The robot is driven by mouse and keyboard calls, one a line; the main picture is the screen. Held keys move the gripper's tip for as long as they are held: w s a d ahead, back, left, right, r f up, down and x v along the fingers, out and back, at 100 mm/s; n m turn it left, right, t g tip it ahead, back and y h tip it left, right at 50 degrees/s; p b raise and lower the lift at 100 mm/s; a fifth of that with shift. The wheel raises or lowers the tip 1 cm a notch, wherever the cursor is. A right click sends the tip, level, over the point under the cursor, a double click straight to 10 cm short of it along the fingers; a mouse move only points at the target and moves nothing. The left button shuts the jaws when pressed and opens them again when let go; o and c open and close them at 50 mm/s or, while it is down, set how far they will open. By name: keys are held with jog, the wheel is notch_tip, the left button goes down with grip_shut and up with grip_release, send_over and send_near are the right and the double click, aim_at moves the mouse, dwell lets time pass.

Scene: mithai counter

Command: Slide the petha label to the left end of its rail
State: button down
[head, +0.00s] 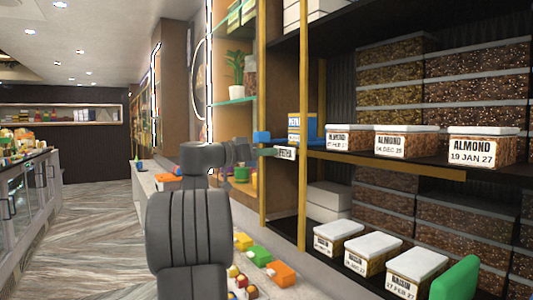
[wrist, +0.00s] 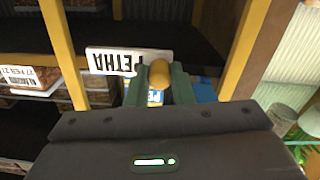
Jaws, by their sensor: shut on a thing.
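The petha label (head: 286,153) is a small white card reading PETHA on the shelf's front edge, at the left part of the gold rail (head: 400,167). It also shows upside down in the wrist view (wrist: 105,58), with a round yellow knob (wrist: 160,74) by one end. My gripper (head: 266,152) is at the label's left side in the head view. In the wrist view, the green fingers of my gripper (wrist: 160,88) are shut on the knob. The fingers and knob hide part of the label and the rail behind.
A gold upright (head: 302,70) stands close by the label, and another (head: 262,60) stands farther left. A blue petha box (head: 295,128) sits on the shelf behind. Almond boxes (head: 483,147) line the shelf to the right, and raisin boxes (head: 417,270) stand below.

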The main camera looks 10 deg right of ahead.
jog(key=c, duration=1.6)
grip_release()
jog(key=shift+r, duration=0.2)
jog(key=o, duration=0.3)
jog(key=shift+w+a+f, duration=0.1)
jog(key=shift+w+f, duration=0.05)
jog(key=shift+w, duration=0.1)
jog(key=shift+o, duration=0.2)
jog(key=shift+s, duration=0.1)
jog(key=b+v, duration=0.4)
jog(key=v, duration=0.9)
jog(key=shift+a, duration=0.35)
jog(key=shift+d, duration=0.1)
